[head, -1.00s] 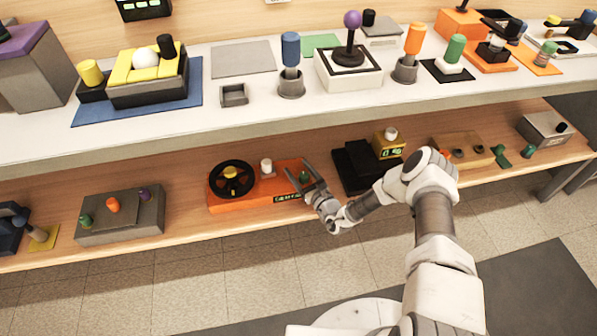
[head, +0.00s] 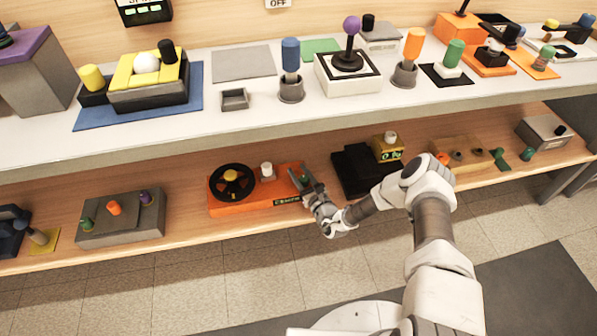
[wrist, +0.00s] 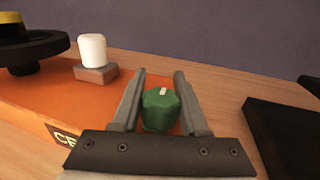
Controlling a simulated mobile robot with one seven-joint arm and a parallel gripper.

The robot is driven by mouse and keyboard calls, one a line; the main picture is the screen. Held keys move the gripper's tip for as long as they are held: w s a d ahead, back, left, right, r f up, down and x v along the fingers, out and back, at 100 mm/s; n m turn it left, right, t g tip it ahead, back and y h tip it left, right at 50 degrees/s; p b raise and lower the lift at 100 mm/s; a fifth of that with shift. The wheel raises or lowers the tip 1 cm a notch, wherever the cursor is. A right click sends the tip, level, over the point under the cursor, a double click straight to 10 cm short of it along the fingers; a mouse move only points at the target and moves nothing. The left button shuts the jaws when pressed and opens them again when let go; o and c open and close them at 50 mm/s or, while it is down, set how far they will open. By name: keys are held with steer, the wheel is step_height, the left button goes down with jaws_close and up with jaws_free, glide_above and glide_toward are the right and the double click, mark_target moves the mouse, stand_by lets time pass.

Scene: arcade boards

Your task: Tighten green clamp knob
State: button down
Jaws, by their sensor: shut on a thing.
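The green clamp knob (wrist: 161,112) has a white mark on its top and stands at the right end of the orange board (wrist: 60,98). In the head view the knob (head: 304,178) is small and partly hidden by my gripper (head: 308,183). In the wrist view my gripper (wrist: 160,85) has one grey finger on each side of the knob and is shut on it. The knob's base is hidden behind the gripper body.
The orange board also carries a black wheel (head: 232,182) and a white knob (head: 267,171) to the left. A black board (head: 362,168) lies close on the right. The upper shelf edge (head: 300,121) runs above. Bare shelf separates the boards.

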steer(key=shift+d+m+t+h, duration=0.1)
steer(key=shift+m+t+h, duration=0.2)
steer(key=shift+m+h, duration=0.15)
steer(key=shift+c, duration=2.2)
jaws_free()
steer(key=p+v, duration=0.5)
steer(key=v, duration=1.2)
steer(key=shift+s, duration=0.2)
